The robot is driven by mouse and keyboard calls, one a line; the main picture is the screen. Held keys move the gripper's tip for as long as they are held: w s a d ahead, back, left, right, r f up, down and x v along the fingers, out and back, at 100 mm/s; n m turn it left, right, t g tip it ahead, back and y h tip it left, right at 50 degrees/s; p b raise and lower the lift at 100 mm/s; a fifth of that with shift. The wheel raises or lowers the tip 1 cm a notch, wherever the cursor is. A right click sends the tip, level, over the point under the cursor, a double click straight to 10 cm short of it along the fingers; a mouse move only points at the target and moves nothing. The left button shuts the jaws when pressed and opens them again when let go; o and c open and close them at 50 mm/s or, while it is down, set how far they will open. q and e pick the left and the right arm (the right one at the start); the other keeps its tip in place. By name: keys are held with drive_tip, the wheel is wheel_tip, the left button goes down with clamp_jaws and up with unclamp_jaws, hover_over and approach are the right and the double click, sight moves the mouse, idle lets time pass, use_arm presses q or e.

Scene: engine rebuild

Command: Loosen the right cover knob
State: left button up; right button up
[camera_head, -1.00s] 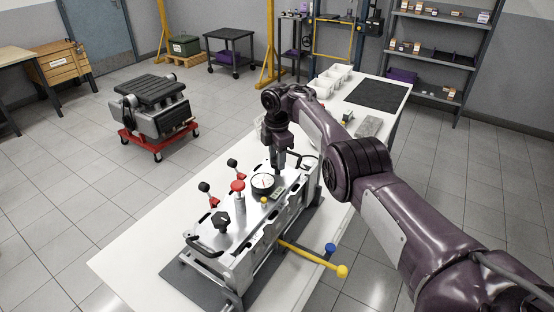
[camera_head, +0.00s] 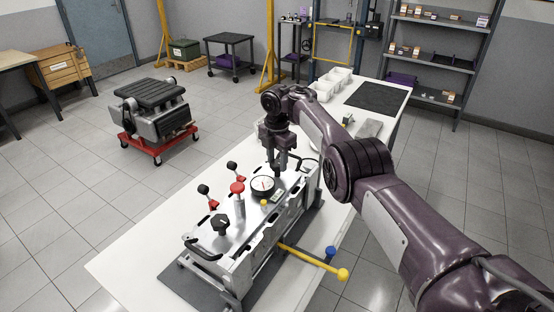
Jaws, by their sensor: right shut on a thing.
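A silver engine cover fixture (camera_head: 240,247) stands on a dark mat on the white table. A black star-shaped knob (camera_head: 220,223) shows uncovered at its near end. My right gripper (camera_head: 281,171) points down at the fixture's far end, just behind the round gauge (camera_head: 262,186). It is shut on what appears to be the right cover knob, mostly hidden between and behind the fingers. My left gripper is not in view.
Black-and-red clamp levers (camera_head: 208,195), a red knob (camera_head: 237,188) and a yellow-ended bar (camera_head: 342,274) stick out from the fixture. White bins (camera_head: 333,80) and a dark mat (camera_head: 377,96) lie at the table's far end. The table's left strip is clear.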

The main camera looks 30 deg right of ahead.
sight(277, 163)
drive_tip(key=o, duration=1)
drive_tip(key=shift+r, duration=0.1)
wheel_tip(277, 163, up, 8)
drive_tip(key=shift+f+b, duration=0.15)
drive_tip(key=shift+b, duration=0.55)
